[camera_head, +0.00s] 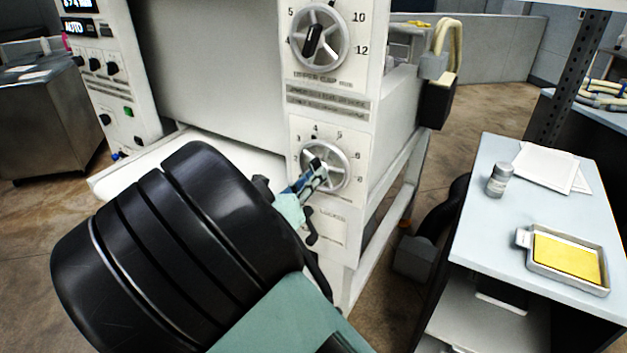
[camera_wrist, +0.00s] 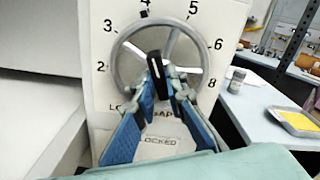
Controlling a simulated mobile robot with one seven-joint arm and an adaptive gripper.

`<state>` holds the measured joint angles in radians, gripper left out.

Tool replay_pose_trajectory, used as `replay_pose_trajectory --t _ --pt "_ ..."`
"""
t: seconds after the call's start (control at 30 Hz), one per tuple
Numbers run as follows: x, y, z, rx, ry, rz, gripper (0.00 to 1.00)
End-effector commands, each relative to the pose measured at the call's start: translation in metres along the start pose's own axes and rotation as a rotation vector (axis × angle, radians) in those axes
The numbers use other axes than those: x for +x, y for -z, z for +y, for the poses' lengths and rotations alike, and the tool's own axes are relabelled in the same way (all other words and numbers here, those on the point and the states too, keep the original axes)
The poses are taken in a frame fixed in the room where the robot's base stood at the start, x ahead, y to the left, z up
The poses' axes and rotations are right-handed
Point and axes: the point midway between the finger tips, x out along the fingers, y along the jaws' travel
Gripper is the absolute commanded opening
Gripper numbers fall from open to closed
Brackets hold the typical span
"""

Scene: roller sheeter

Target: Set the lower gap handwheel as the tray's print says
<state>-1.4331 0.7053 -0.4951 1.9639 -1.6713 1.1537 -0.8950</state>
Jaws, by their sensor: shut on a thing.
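The lower gap handwheel (camera_head: 341,166) is a grey spoked wheel on the white machine panel. It also fills the middle of the wrist view (camera_wrist: 118,66), with dial numbers 2, 3, 4, 5, 6 and 8 around it. My gripper (camera_head: 318,172) is at the wheel's centre, its blue-padded fingers shut on the black hub grip (camera_wrist: 154,64). The grip stands nearly upright, its upper end toward the side between 4 and 5. The fingers hide the lower hub. The tray (camera_head: 527,239) lies on the side table with a yellow sheet in it; no print is readable.
The upper handwheel (camera_head: 293,40) sits above on the same panel, with its own black grip. A black lever (camera_head: 311,238) is beside a LOCKED label (camera_wrist: 158,141) below the lower wheel. A small jar (camera_head: 498,180) and white papers (camera_head: 545,166) stand on the table (camera_head: 480,225).

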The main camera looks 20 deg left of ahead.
Motion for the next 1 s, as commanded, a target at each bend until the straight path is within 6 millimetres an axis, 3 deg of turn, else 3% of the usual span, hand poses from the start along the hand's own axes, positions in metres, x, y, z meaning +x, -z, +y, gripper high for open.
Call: replay_pose_trajectory --t 1.0 --pt "0.0002 0.0069 0.0046 0.970 -0.006 0.001 0.00"
